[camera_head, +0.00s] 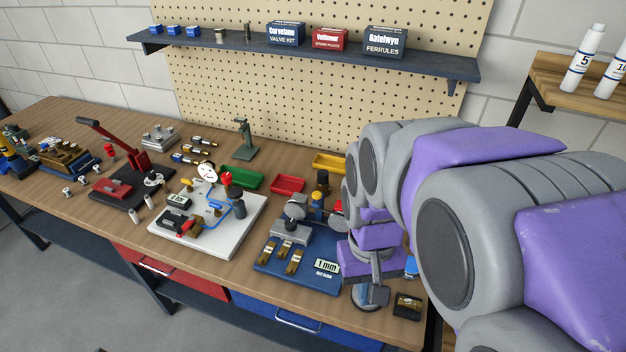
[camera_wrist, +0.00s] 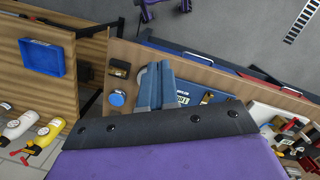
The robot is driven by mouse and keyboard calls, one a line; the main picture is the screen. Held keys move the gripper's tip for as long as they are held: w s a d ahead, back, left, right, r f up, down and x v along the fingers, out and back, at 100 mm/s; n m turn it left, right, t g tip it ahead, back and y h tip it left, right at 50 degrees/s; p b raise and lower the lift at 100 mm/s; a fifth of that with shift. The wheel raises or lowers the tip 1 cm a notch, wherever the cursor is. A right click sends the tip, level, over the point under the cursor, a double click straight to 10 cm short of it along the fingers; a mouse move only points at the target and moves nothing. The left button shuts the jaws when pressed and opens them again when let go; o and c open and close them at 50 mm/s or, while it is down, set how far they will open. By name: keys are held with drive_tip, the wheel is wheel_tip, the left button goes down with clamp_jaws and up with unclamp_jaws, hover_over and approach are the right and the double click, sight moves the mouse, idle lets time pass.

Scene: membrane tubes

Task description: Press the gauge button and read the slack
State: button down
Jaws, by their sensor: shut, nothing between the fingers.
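My gripper (camera_head: 376,293) points down over the front right of the bench, its fingers shut and empty. In the wrist view the two grey-blue fingers (camera_wrist: 158,70) lie side by side. A blue plate (camera_head: 268,263) left of the gripper carries a "1 mm" label or display (camera_head: 327,266), brass pieces and a grey block. A round blue button (camera_wrist: 117,98) shows apart from the fingers; in the head view a blue part (camera_head: 411,267) shows behind my gripper. A small black block (camera_head: 408,306) with a tan face sits near the front right corner. No slack reading is legible.
A round silver disc (camera_head: 364,298) lies close to the fingertips. A white board (camera_head: 185,245) with a dial and blue tubing stands left of the blue plate. A red lever press (camera_head: 120,142) and small trays stand farther left and back. Bare wood runs along the front edge.

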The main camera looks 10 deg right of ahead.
drive_tip(key=w+r+p, duration=0.4)
drive_tip(key=w, duration=0.8)
drive_tip(key=p, duration=1)
hover_over(316, 192)
drive_tip(key=w, duration=0.1)
wheel_tip(316, 192, down, 6)
drive_tip(key=f, duration=0.1)
drive_tip(key=shift+r, duration=0.25)
drive_tip(key=shift+f, duration=0.15)
drive_tip(key=shift+s+f+b, duration=0.2)
drive_tip(key=shift+f+b, duration=0.15)
drive_tip(key=shift+f, duration=1.35)
drive_tip(key=shift+s+f+b, duration=0.15)
drive_tip(key=shift+f+b, duration=0.2)
drive_tip(key=shift+f, duration=1.3)
